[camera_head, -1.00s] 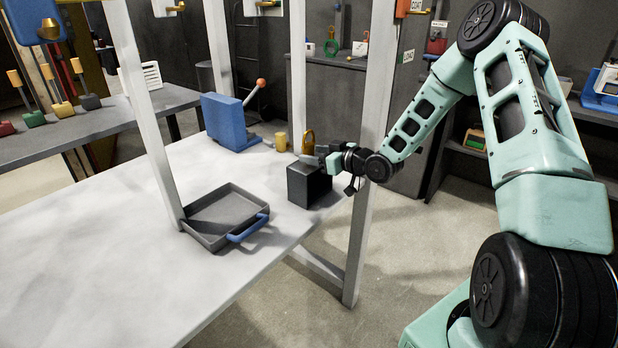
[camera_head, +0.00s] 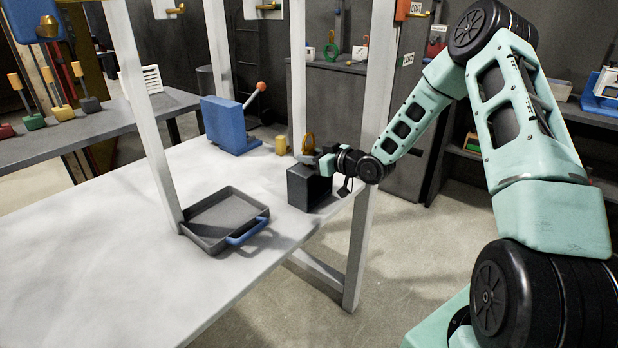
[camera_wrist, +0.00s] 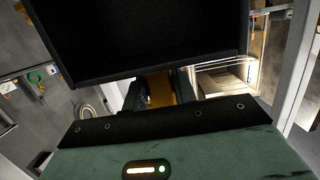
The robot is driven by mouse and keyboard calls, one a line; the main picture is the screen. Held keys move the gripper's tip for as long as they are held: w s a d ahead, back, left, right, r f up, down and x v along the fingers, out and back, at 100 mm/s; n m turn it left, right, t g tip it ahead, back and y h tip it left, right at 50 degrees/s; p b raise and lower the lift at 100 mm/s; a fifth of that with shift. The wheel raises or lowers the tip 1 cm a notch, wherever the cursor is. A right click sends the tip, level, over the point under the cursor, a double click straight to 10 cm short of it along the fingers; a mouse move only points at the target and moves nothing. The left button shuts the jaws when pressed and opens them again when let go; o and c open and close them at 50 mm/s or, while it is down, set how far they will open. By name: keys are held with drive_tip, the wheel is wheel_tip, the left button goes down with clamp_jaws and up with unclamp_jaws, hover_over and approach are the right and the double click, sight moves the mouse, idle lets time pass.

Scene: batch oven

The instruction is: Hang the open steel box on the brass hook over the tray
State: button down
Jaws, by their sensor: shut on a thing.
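The open steel box (camera_head: 299,188) is dark grey and stands at the right edge of the white table, its open side turned to the right. A brass ring (camera_head: 308,141) shows just above it. My gripper (camera_head: 322,160) is at the box's top. In the wrist view my gripper (camera_wrist: 160,92) is shut on a brass part (camera_wrist: 160,88) below the dark box (camera_wrist: 150,72). I cannot tell whether the box touches the table. The grey tray (camera_head: 202,240) with a blue handle lies to the left. Brass hooks (camera_head: 268,6) and (camera_head: 176,8) show at the top edge.
White posts (camera_head: 150,120) rise beside the tray, and another post (camera_head: 375,100) stands close behind my wrist. A blue block with an orange-knobbed lever (camera_head: 228,125) and a small yellow cylinder (camera_head: 281,144) stand at the back. The white table's front left (camera_head: 80,270) is clear.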

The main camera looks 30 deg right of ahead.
sight(310, 147)
drive_tip(key=shift+r+p, duration=1.3)
drive_tip(key=shift+r, duration=0.8)
